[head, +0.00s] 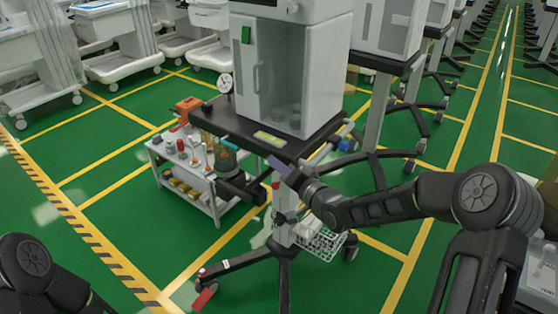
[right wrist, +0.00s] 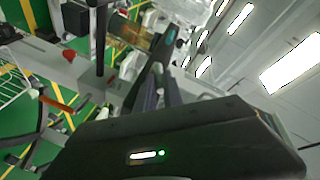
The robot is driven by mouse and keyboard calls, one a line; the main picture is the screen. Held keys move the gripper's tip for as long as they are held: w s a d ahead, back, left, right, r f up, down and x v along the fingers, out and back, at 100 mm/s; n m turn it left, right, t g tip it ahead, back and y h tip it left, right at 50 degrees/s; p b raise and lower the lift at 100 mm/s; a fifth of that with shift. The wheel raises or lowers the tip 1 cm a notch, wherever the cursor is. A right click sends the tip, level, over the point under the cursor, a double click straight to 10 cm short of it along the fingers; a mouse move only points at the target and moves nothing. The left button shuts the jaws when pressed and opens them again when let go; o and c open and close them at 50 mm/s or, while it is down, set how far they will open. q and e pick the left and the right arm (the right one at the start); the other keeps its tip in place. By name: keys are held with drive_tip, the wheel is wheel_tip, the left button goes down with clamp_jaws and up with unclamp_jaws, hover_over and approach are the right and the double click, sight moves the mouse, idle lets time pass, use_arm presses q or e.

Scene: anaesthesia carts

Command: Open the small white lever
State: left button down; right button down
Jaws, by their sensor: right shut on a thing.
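My right gripper (head: 278,165) reaches in from the right to the front edge of the dark tray (head: 226,124) on the near anaesthesia cart. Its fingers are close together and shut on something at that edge. The fingers also show in the right wrist view (right wrist: 154,90), narrow and dark. The small white lever cannot be made out clearly; the gripper and wrist cover that spot, so I cannot tell whether it is what the fingers hold. The cart's white cabinet (head: 315,70) stands upright behind the gripper. My left gripper is out of view; only part of my left arm shows.
A wire basket (head: 322,243) hangs on the cart's post below my right wrist. A low white trolley (head: 183,165) with bottles stands to the left. More white carts line the back and right. Green floor is open at the left front.

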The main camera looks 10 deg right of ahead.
sight(267, 150)
drive_tip(key=r+g+h+p, duration=0.1)
drive_tip(key=g+p, duration=0.2)
drive_tip(key=p, duration=0.2)
drive_tip(key=w+a+r+n+g+h+p, duration=0.1)
drive_tip(key=r+g+h+p, duration=0.1)
drive_tip(key=p, duration=0.2)
drive_tip(key=w+a+r+n+g+h+p, duration=0.1)
drive_tip(key=g+h+p, duration=0.1)
drive_tip(key=p, duration=0.3)
drive_tip(key=shift+w+r+g+p, duration=0.15)
drive_tip(key=shift+g+p, duration=0.15)
drive_tip(key=shift+g, duration=0.5)
drive_tip(key=shift+w+a+g+h+p, duration=0.2)
drive_tip(key=shift+g+h+p, duration=0.15)
drive_tip(key=shift+p, duration=0.3)
drive_tip(key=shift+f+n+g+h+p, duration=0.25)
drive_tip(key=shift+n+g+p, duration=0.05)
drive_tip(key=shift+g+p, duration=0.1)
drive_tip(key=c, duration=1.7)
unclamp_jaws()
drive_tip(key=shift+f, duration=0.1)
drive_tip(key=shift+c, duration=0.2)
